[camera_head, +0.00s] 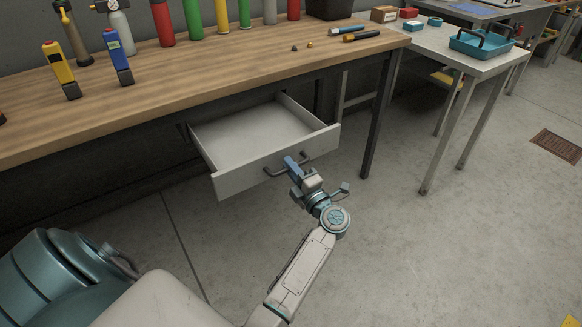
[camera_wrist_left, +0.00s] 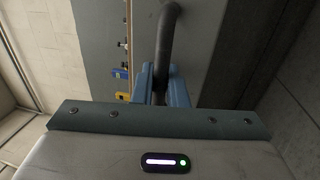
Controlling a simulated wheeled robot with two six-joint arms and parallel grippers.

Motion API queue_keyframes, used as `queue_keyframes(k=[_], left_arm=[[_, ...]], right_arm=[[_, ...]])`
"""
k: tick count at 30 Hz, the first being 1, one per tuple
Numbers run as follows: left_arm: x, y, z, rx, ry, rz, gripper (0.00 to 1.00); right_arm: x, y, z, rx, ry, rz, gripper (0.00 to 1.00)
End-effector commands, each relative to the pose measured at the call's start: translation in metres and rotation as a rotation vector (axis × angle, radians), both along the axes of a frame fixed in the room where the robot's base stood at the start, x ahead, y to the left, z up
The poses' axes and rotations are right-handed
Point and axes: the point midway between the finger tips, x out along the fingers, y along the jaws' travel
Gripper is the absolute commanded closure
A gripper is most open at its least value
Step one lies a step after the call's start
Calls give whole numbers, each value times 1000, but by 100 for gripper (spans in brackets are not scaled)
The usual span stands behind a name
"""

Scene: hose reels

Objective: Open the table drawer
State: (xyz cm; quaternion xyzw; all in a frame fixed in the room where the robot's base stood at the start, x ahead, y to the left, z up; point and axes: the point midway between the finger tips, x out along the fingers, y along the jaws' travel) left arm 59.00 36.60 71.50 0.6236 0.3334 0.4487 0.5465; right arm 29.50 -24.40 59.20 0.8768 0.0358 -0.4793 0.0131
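The table drawer (camera_head: 262,128) is pulled well out from under the wooden table (camera_head: 200,72). Its white interior shows and looks empty. A dark bar handle (camera_head: 273,172) is on its front panel. My left gripper (camera_head: 293,165) is at this handle. In the left wrist view, the blue fingers (camera_wrist_left: 163,88) stand on both sides of the dark handle (camera_wrist_left: 168,40) and look closed on it. The fingers hide part of the handle. My right gripper is not in view.
Two small devices, yellow (camera_head: 60,68) and blue (camera_head: 118,57), and several coloured cylinders stand on the tabletop. A dark table leg (camera_head: 378,125) is right of the drawer. A metal side table (camera_head: 455,60) holds a teal tray (camera_head: 480,46). The floor in front is clear.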

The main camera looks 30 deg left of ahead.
Motion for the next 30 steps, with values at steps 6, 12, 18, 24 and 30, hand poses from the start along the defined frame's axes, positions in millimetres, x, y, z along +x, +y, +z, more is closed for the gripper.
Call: queue_keyframes(k=[6, 12, 18, 24, 30], left_arm=[[1, 1, 0, 0, 0, 0, 100], [10, 22, 2, 5, 0, -1, 100], [13, 31, 0, 0, 0, 0, 100], [13, 31, 0, 0, 0, 0, 83], [13, 31, 0, 0, 0, 0, 83]], right_arm=[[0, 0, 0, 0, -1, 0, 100], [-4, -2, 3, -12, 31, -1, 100], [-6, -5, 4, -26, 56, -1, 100], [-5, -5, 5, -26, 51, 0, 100], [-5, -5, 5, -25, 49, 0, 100]])
